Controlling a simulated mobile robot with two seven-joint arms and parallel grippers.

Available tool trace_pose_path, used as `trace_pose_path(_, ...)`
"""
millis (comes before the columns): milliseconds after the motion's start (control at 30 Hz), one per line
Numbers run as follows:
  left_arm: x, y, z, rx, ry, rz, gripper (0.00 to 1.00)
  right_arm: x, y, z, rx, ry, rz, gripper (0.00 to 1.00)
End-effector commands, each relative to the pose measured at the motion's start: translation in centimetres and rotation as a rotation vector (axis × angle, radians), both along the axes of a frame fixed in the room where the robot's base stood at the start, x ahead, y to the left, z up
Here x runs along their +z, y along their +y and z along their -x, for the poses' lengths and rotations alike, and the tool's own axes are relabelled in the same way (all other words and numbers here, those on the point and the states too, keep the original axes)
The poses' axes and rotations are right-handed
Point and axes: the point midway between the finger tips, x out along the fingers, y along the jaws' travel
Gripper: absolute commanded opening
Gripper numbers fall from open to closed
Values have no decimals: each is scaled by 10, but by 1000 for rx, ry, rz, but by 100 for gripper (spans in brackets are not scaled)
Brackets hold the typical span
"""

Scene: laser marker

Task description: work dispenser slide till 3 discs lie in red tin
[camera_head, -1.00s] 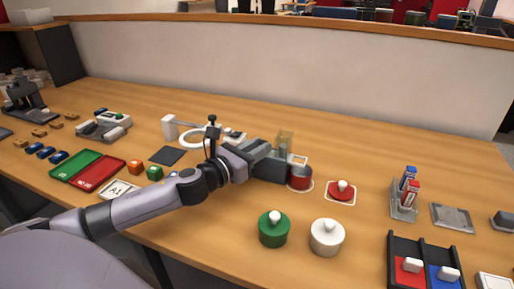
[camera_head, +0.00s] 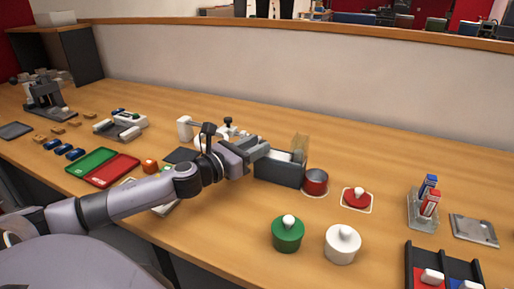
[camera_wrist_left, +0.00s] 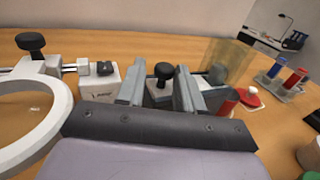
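The dispenser (camera_head: 279,171) is a dark grey body with a clear amber tube (camera_head: 300,148) at its right end. A pale slide (camera_head: 280,155) shows along its top. The red tin (camera_head: 315,181) stands open against the dispenser's right end; discs inside cannot be made out. My left gripper (camera_head: 262,147) is over the dispenser's left end. In the left wrist view its two fingers (camera_wrist_left: 160,92) are apart, with a black knob (camera_wrist_left: 164,71) on a pale block between them; contact cannot be told. The red tin shows partly there (camera_wrist_left: 229,106). My right gripper is not in view.
A red lid (camera_head: 356,198) lies right of the tin. A green tin (camera_head: 287,236) and a white tin (camera_head: 342,245) stand in front. A white ring stand (camera_wrist_left: 58,100) is close left of the gripper. Bare table lies behind the dispenser.

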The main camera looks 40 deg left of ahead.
Motion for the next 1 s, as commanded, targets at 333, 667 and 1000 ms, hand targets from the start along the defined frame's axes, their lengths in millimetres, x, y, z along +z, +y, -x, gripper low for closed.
trace_pose_path(333, -2, 0, 5, -1, 2, 1, 35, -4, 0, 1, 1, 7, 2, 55)
trace_pose_path(667, -2, 4, 31, -1, 3, 1, 35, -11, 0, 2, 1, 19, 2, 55)
trace_pose_path(1000, -1, 8, 58, -2, 2, 3, 35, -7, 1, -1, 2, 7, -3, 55)
